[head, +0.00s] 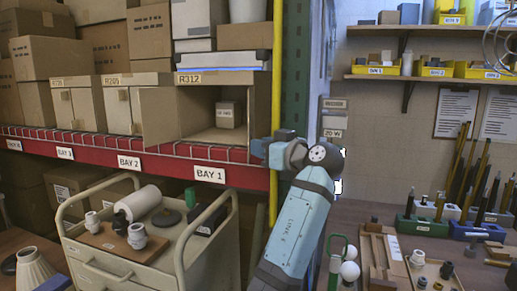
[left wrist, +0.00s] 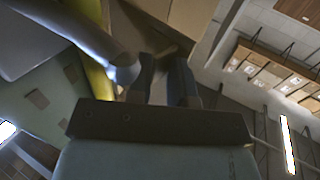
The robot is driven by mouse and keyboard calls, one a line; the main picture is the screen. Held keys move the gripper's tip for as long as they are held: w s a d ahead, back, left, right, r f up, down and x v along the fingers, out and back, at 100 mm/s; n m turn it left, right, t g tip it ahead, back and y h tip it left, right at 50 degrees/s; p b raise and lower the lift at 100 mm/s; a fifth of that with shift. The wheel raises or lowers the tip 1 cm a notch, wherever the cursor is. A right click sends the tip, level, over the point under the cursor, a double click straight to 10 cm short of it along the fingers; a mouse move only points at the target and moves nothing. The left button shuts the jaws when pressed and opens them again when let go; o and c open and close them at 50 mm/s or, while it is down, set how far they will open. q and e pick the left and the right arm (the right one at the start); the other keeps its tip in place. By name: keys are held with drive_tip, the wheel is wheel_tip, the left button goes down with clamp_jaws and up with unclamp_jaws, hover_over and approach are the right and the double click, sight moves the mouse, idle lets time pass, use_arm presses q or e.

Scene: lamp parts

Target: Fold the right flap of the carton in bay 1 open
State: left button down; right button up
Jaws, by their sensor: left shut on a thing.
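The carton (head: 228,78) marked R312 stands on the shelf above the BAY 1 label. Its front is open and a small box (head: 229,114) sits inside. Its left flap (head: 160,113) stands swung out to the left. The right flap is not clearly visible in the head view; the carton's right edge lies by the yellow post and my arm. My left gripper (head: 264,149) is at the carton's lower right front corner. In the left wrist view, its fingers (left wrist: 164,80) are close together, with brown cardboard just beyond them. It is shut on what seems the right flap. My right gripper is not in view.
A yellow post (head: 277,70) and a green upright (head: 293,70) stand right beside the carton. The red shelf beam (head: 100,158) runs below it. A cart (head: 190,255) with lamp parts stands below left. A workbench (head: 350,212) with parts is at right.

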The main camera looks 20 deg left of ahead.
use_arm(q)
drive_tip(key=shift+w+a+r, duration=0.15)
drive_tip(key=shift+r, duration=0.4)
drive_tip(key=c, duration=1.3)
unclamp_jaws()
drive_tip(key=shift+w+a+f, duration=0.1)
drive_tip(key=shift+w, duration=0.05)
drive_tip(key=shift+w+a+f, duration=0.1)
drive_tip(key=shift+w+f, duration=0.05)
drive_tip(key=shift+f, duration=0.25)
